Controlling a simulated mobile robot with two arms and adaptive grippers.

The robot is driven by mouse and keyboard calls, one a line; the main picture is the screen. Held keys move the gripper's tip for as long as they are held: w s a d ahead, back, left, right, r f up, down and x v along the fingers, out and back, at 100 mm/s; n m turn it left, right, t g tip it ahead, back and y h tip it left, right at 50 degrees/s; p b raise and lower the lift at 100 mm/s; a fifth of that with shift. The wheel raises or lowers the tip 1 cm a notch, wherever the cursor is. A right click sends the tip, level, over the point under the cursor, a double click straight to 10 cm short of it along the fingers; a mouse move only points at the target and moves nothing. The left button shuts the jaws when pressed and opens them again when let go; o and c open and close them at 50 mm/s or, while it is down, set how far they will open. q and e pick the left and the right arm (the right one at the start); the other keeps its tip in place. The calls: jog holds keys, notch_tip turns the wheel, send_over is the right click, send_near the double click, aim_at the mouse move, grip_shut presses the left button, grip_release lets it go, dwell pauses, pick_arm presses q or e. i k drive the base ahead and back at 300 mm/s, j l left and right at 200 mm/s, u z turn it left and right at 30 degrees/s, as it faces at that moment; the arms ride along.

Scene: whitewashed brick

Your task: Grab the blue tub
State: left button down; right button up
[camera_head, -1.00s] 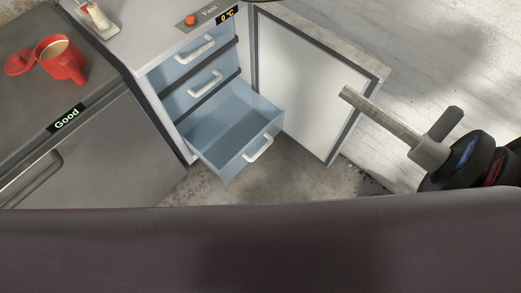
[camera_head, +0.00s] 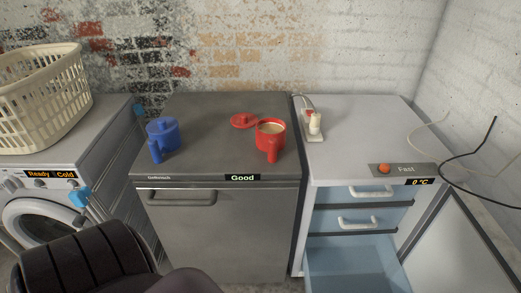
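The blue tub (camera_head: 163,139) looks like a small lidded mug. It stands upright near the left front of the grey appliance top (camera_head: 215,165), with its blue lid on and its handle facing front. A red mug (camera_head: 271,139) with tan contents stands open to its right, its red lid (camera_head: 244,120) lying beside it. Neither of my grippers shows now.
A washing machine (camera_head: 60,182) with a cream basket (camera_head: 42,92) stands at left. At right, a white freezer unit (camera_head: 352,140) bears a power strip (camera_head: 313,124); its door (camera_head: 455,250) and bottom drawer (camera_head: 350,262) are open. A brick wall is behind.

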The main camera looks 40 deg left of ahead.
aim_at(162, 139)
jog(key=u, duration=2.1)
